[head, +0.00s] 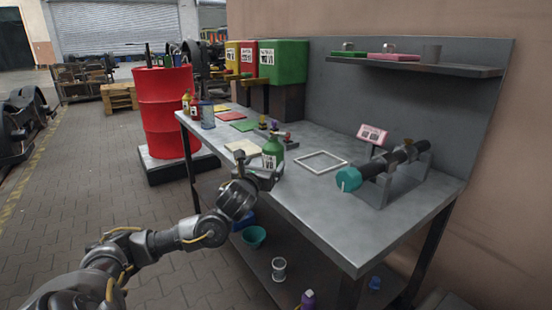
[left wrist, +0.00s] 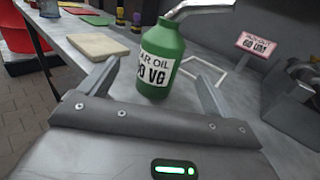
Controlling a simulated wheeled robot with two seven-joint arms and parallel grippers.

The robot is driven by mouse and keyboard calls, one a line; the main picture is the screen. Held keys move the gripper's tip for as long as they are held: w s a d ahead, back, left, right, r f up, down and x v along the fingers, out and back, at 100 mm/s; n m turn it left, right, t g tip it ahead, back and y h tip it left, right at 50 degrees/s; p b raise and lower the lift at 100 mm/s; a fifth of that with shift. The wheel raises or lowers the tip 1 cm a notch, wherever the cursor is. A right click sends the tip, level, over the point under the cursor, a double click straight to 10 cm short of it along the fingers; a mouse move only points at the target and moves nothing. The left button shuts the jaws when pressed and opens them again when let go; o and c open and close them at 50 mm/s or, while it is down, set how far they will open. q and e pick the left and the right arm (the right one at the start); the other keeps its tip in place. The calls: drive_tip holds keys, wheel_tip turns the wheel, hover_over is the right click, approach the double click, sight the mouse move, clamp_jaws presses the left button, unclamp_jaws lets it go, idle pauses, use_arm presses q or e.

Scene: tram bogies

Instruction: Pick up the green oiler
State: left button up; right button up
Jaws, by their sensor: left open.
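The green oiler (head: 272,151) stands upright on the grey workbench (head: 310,205), near its front edge. It has a white label and a metal spout. In the left wrist view the oiler (left wrist: 160,62) is just ahead of my left gripper (left wrist: 152,88), roughly between the lines of its two fingers. My left gripper (head: 262,172) is open and empty, and in the head view it is at the bench edge in front of the oiler. I cannot tell whether a finger touches it. My right gripper is not in view.
A white square frame (head: 321,162) and a dark shaft with a teal end (head: 349,179) are right of the oiler. A red drum (head: 163,112) stands beyond the bench. A shelf (head: 420,66) hangs above.

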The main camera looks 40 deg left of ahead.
sight(270, 158)
use_arm(q)
drive_tip(key=x, duration=0.1)
drive_tip(key=p+x, duration=0.1)
drive_tip(key=x, duration=0.3)
drive_tip(key=shift+w+d, duration=0.15)
drive_tip(key=shift+d, duration=0.1)
drive_tip(key=shift+w+a, duration=0.1)
drive_tip(key=shift+w, duration=0.05)
drive_tip(key=shift+f+p+x, duration=0.15)
drive_tip(key=shift+p+x, duration=0.15)
drive_tip(key=shift+x, duration=1)
drive_tip(key=shift+f+p+x, duration=0.15)
drive_tip(key=shift+p+x, duration=0.15)
drive_tip(key=shift+x, duration=0.95)
drive_tip(key=shift+a, duration=0.1)
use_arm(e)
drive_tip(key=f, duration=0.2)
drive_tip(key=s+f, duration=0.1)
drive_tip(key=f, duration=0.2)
use_arm(q)
drive_tip(key=shift+c, duration=0.4)
drive_tip(key=c, duration=1.2)
drive_tip(key=shift+r, duration=0.1)
drive_tip(key=shift+c, duration=1)
drive_tip(key=shift+r, duration=0.1)
